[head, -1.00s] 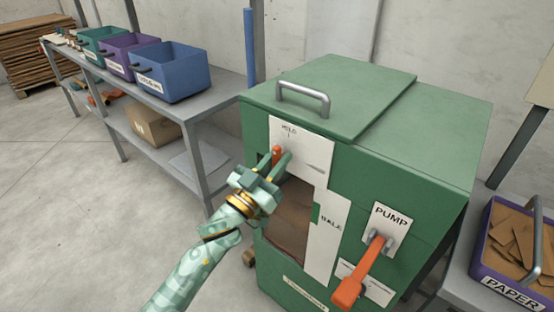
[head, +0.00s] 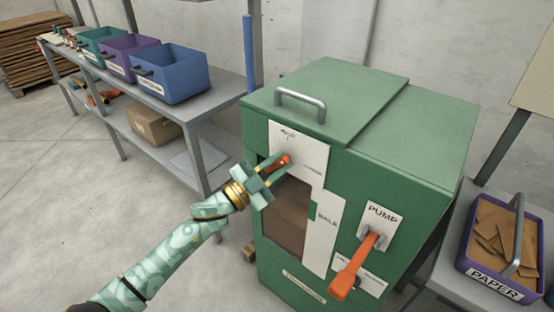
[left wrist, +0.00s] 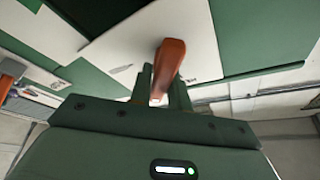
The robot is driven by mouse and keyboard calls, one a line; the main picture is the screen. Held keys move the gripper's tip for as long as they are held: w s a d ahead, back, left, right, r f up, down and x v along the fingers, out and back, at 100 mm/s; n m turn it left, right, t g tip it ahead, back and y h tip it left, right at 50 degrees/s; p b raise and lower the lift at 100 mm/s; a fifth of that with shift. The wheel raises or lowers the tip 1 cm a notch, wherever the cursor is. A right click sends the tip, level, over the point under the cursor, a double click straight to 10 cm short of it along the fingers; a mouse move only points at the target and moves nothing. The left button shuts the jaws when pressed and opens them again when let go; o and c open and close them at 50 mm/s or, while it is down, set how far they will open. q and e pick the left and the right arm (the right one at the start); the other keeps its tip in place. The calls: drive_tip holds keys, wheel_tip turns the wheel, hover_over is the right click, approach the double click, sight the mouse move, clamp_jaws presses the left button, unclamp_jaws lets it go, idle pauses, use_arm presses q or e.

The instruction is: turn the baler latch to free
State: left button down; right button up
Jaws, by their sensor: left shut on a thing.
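The green baler (head: 400,160) stands in front of me with a white label plate (head: 310,150) at its upper front. The latch is a short orange handle (head: 279,164) on that plate, lying tilted, its outer end toward the lower left. My left gripper (head: 274,172) is shut on the latch handle. The plate's small lettering is too blurred to read fully. My right gripper is not in view.
An orange pump lever (head: 354,268) juts from the baler's front at right. A purple paper bin (head: 490,287) stands on a bench at far right. A grey shelf (head: 215,90) with a blue bin (head: 168,70) stands at left. The floor at left is clear.

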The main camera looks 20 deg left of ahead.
use_arm(q)
drive_tip(key=m+g+p, duration=0.1)
drive_tip(key=m, duration=0.2)
drive_tip(key=m+g+p, duration=0.1)
drive_tip(key=m, duration=0.2)
drive_tip(key=shift+d+f+m+g+p, duration=0.1)
drive_tip(key=shift+m+g+p, duration=0.2)
drive_tip(key=shift+p, duration=0.05)
drive_tip(key=shift+f+m+g+p, duration=0.15)
drive_tip(key=shift+m+g+p, duration=0.15)
drive_tip(key=shift+m+p, duration=0.45)
drive_tip(key=shift+f+m+g+p, duration=0.15)
drive_tip(key=shift+m+g+p, duration=0.2)
drive_tip(key=shift+m, duration=0.8)
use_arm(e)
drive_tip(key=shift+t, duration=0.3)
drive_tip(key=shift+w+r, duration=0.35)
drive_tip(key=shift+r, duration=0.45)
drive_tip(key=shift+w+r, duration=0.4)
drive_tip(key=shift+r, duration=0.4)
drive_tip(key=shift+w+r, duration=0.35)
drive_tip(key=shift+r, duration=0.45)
use_arm(q)
drive_tip(key=c, duration=1.4)
unclamp_jaws()
drive_tip(key=shift+o, duration=0.2)
